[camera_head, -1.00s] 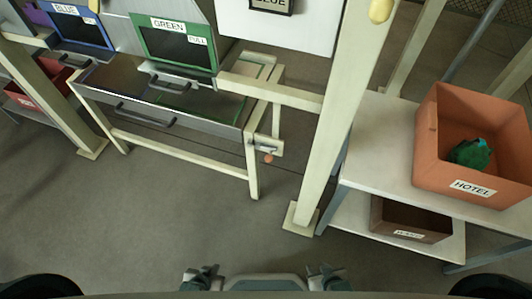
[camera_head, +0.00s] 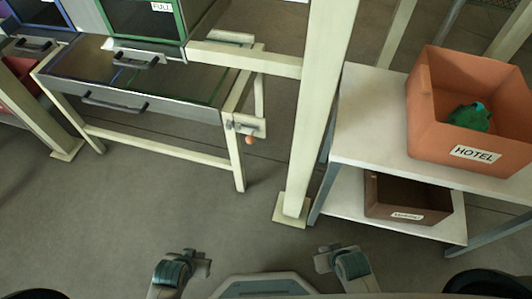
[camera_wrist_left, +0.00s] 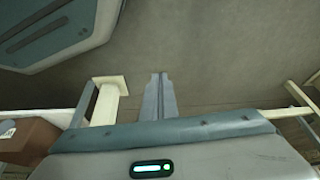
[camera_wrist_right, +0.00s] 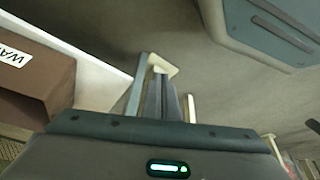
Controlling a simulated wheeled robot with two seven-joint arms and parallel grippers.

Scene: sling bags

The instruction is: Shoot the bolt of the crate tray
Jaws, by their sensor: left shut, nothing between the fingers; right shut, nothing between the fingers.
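The crate tray (camera_head: 165,103) is a wide, shallow grey drawer with a dark bar handle, set in a cream frame left of centre in the head view. The bolt (camera_head: 247,128) is a small metal piece with an orange knob hanging below it, on a cream plate at the tray's right front corner. My left gripper (camera_head: 203,260) and right gripper (camera_head: 325,258) are low in the head view, both shut and empty, well short of the tray and bolt. Their closed fingers also show in the left wrist view (camera_wrist_left: 159,96) and right wrist view (camera_wrist_right: 163,96). Neither wrist view clearly shows the bolt.
A cream post (camera_head: 310,140) stands right of the bolt. Beyond it, a white shelf table (camera_head: 365,130) holds an orange HOTEL box (camera_head: 428,130) with a green item, and a brown box (camera_head: 385,190) below. Open floor (camera_head: 120,210) lies before the tray.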

